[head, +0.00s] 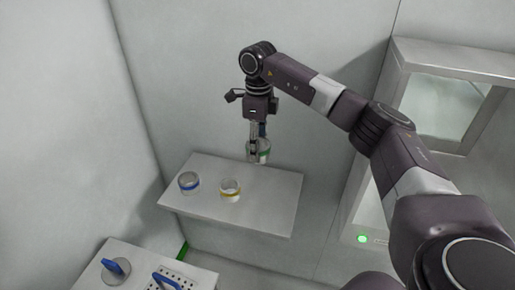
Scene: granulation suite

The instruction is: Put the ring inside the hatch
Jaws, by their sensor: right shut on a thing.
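My right gripper (256,140) points straight down and is shut on a short pale ring with a green band (264,152). It holds the ring by its side, over the back part of a grey shelf table. The gripper fingers hide part of the ring. The hatch (440,112), a pale framed box with a glass pane, is in the wall at the right. My right arm passes in front of part of it. I cannot tell whether its door is open. My left gripper is not in view.
A ring with a blue band (189,183) and one with a yellow band (230,190) stand on the grey table (265,212). A lower bench (205,278) at the bottom left bears blue-handled items. A green lamp (361,239) glows below the hatch.

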